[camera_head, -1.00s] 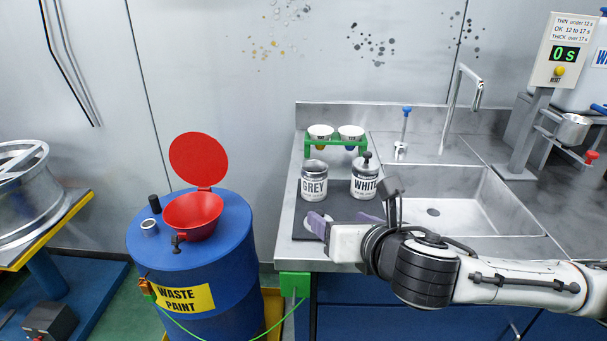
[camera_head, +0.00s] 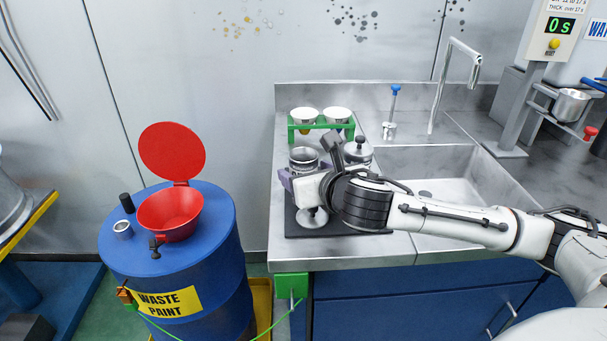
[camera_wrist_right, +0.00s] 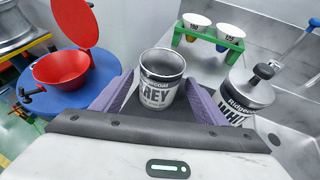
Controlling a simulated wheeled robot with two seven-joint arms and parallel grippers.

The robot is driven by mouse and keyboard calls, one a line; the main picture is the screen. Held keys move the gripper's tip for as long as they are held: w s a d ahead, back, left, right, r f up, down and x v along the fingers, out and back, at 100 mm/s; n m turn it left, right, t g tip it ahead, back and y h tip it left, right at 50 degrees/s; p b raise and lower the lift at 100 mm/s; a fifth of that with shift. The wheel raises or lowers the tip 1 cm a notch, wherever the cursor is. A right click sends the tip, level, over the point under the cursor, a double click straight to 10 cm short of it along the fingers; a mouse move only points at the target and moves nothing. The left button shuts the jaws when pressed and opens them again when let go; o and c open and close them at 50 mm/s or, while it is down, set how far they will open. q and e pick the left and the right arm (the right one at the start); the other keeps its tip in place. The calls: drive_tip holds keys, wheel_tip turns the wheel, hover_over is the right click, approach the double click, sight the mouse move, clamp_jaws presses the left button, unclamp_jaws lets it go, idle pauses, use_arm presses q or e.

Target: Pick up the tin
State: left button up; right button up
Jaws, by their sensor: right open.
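An open tin labelled GREY (camera_wrist_right: 162,82) stands upright on the dark mat (camera_head: 293,230) on the steel counter. In the head view only the upper part of the grey tin (camera_head: 304,157) shows behind my right gripper (camera_head: 305,173). In the right wrist view my right gripper (camera_wrist_right: 160,88) is open, with one purple finger on each side of the grey tin. I cannot tell whether either finger touches it. A closed tin labelled WHITE (camera_wrist_right: 245,97) stands to the right, outside the right finger. My left gripper is not in view.
A loose lid (camera_head: 312,217) lies on the mat in front of my gripper. A green rack (camera_head: 321,128) with two cups stands behind the tins. The sink (camera_head: 455,178) is to the right, and the blue waste paint drum (camera_head: 215,237) is left of the counter.

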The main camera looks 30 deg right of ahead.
drive_tip(key=shift+x, duration=0.85)
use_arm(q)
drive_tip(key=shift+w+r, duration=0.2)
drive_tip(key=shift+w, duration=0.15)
use_arm(e)
drive_tip(key=shift+w, duration=0.1)
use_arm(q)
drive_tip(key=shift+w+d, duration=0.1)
use_arm(e)
drive_tip(key=shift+c, duration=0.5)
drive_tip(key=shift+r, duration=0.1)
drive_tip(key=c, duration=1.1)
drive_tip(key=shift+r, duration=0.1)
use_arm(q)
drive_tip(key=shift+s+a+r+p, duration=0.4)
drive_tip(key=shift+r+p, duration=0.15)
drive_tip(key=shift+p, duration=0.6)
use_arm(e)
wheel_tip(320, 180, up, 10)
